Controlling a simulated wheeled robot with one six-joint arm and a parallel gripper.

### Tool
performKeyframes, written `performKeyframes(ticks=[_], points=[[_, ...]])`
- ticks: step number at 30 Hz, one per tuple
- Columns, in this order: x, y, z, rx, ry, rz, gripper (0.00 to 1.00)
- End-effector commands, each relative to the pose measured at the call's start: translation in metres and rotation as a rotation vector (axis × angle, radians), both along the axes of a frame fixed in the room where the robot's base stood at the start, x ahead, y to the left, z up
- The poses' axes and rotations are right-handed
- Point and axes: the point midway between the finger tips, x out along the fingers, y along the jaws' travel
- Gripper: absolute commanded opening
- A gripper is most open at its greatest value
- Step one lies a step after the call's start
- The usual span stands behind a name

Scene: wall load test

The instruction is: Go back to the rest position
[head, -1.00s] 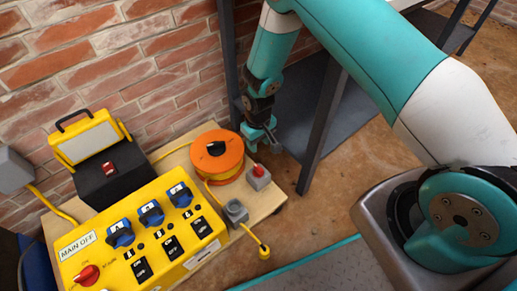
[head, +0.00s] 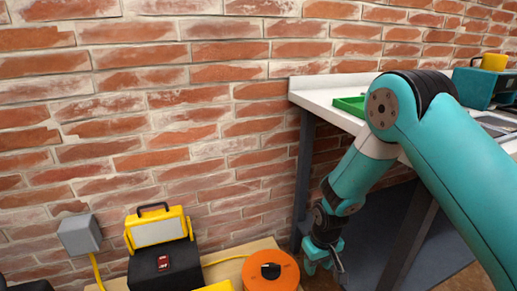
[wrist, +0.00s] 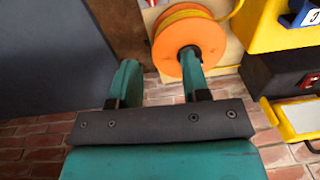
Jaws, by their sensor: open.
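My gripper (head: 325,264) hangs low at the end of my teal arm in the head view, just right of the orange cable reel (head: 270,272). In the wrist view its two teal fingers (wrist: 158,78) stand apart with nothing held between them. The orange reel (wrist: 188,45) shows beyond the fingertips there, partly behind the right finger. I cannot tell the exact gap between finger and reel.
A low wooden bench (head: 228,268) carries a black-and-yellow work lamp (head: 160,240). A grey box (head: 79,235) is at its left by the brick wall. A white worktop (head: 325,92) with a green tray (head: 352,104) stands right, close behind my arm.

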Motion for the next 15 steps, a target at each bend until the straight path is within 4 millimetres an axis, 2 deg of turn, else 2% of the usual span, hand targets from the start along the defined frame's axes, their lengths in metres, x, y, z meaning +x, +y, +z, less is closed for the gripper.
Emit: performKeyframes(ticks=[1,5,9,12,15], points=[[0.000,0.006,0.029,0.023,-0.014,0.007,0.43],[-0.021,0.021,0.107,0.096,-0.021,0.036,0.43],[-0.061,0.033,0.182,0.168,-0.029,0.083,0.43],[-0.097,0.037,0.228,0.215,-0.035,0.124,0.43],[-0.134,0.039,0.261,0.250,-0.041,0.168,0.43]])
